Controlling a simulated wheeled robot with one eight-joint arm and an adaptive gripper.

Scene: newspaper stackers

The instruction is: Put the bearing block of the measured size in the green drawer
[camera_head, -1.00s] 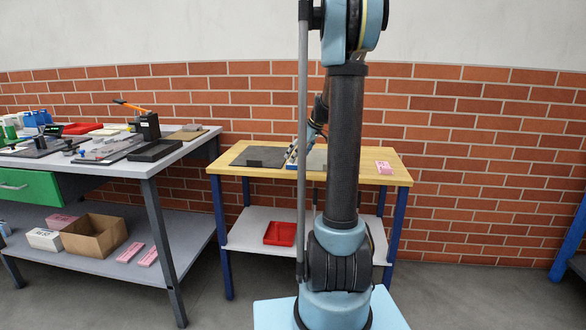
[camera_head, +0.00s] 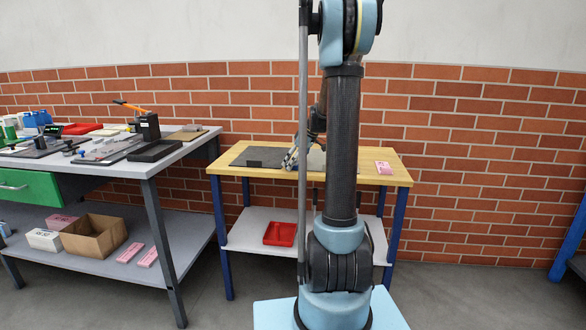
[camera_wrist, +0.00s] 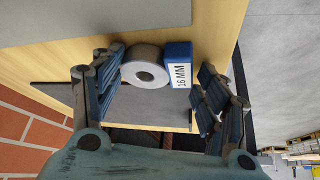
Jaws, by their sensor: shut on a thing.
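In the wrist view my gripper (camera_wrist: 160,85) has its two dark, jointed fingers on either side of a grey ring-shaped piece (camera_wrist: 146,66) with a round hole and a blue block (camera_wrist: 179,54) marked "16 MM". The ring and the blue block sit side by side, and the fingers are shut on this bearing block. In the head view my gripper (camera_head: 290,160) is low over the wooden table, partly hidden by my arm, and the block cannot be made out there.
The wooden table (camera_head: 370,178) bears a dark mat (camera_head: 252,150) and a pink block (camera_head: 383,167). A red tray (camera_head: 280,234) is on its lower shelf. The left bench (camera_head: 150,170) is crowded with tools. A cardboard box (camera_head: 92,238) stands on its lower shelf.

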